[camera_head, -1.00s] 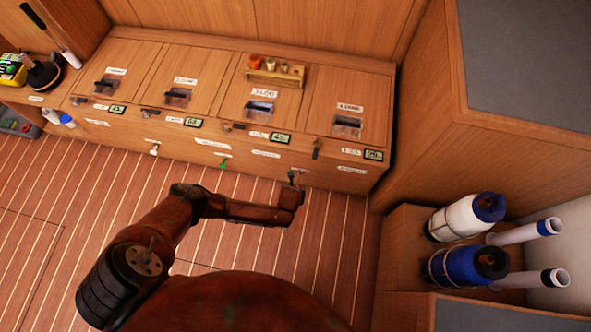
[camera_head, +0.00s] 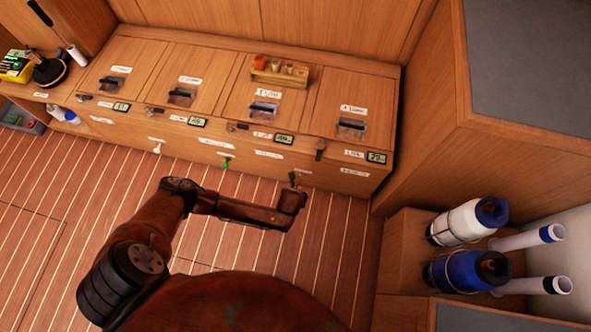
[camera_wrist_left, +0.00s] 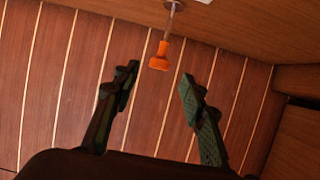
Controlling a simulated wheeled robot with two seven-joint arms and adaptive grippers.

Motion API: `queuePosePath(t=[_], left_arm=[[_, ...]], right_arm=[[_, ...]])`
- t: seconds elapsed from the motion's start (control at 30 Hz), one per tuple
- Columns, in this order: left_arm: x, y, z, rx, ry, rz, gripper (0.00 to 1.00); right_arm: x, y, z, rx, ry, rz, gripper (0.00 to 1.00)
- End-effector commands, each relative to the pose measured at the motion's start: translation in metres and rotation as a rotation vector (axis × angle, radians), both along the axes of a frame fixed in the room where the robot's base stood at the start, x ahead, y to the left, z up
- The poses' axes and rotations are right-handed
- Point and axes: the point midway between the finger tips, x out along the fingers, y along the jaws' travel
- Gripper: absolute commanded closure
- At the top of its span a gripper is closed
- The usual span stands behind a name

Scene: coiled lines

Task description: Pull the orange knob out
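The orange knob (camera_wrist_left: 160,56) shows in the left wrist view at the end of a thin metal rod that sticks out from the wooden cabinet front. My left gripper (camera_wrist_left: 159,77) is open. Its two dark green fingers stand wide apart, with the knob between their lines and just past the fingertips, touching neither. In the head view my left gripper (camera_head: 297,182) is small and close to the cabinet's lower front, below the rightmost lid, and hides most of the knob there. My right gripper is not in view.
The cabinet (camera_head: 215,140) has several lids, latches and small displays. A white knob (camera_head: 157,148) and a green knob (camera_head: 226,162) stick out left of my gripper. Strapped bottles (camera_head: 468,221) stand at the right. The plank floor (camera_head: 60,190) is clear.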

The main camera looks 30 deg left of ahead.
Motion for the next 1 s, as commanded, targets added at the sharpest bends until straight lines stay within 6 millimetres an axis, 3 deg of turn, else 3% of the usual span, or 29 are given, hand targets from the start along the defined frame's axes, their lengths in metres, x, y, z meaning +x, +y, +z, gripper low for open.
queuePosePath(t=[0.2, 0.4, 1.0], left_arm=[[-0.015, -0.005, 0.037, -0.001, 0.001, 0.000, 0.61], [-0.022, -0.007, 0.055, 0.001, 0.001, 0.000, 0.61], [-0.023, -0.008, 0.058, 0.001, 0.001, 0.000, 0.61]], right_arm=[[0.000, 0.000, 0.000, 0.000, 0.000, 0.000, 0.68], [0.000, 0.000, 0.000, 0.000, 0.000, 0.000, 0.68], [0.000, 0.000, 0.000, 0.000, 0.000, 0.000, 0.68]])
